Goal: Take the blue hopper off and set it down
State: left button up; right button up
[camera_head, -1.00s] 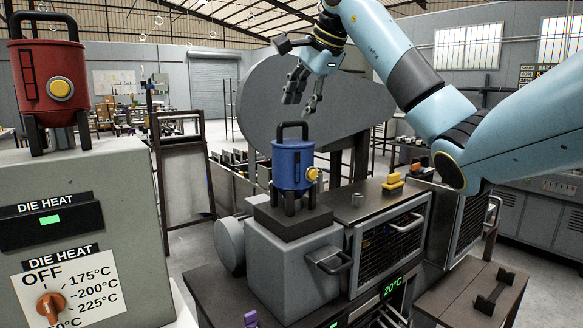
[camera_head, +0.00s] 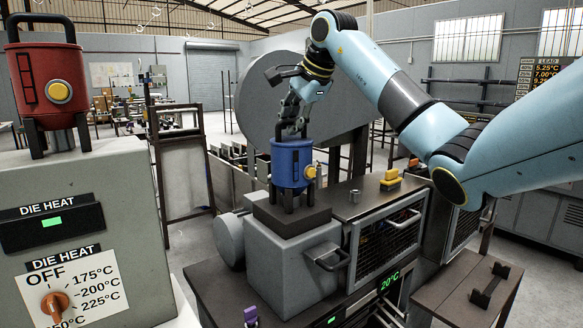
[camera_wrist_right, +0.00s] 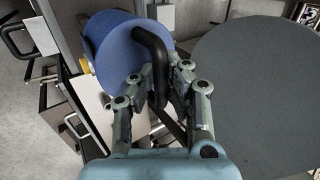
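The blue hopper (camera_head: 291,164) stands upright on its dark legs on the dark block on top of the grey machine housing. It has a yellow knob (camera_head: 310,172) on its right side and a black handle on top. My right gripper (camera_head: 291,131) is at the top of the hopper, pointing down and covering most of the handle. In the right wrist view the blue hopper (camera_wrist_right: 115,48) lies beyond the fingers, and the black handle (camera_wrist_right: 152,52) runs between the two fingers of the right gripper (camera_wrist_right: 158,75). The fingers are apart around it. My left gripper is out of view.
A red hopper (camera_head: 54,80) stands on the grey die heat cabinet (camera_head: 120,190) at left. A yellow block (camera_head: 390,178) and a small metal cylinder (camera_head: 354,196) are on the machine top at right. A brown side table (camera_head: 465,300) with a black handle has free room.

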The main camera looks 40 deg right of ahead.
jog(key=shift+r, duration=0.1)
grip_shut()
jog(key=shift+r, duration=0.15)
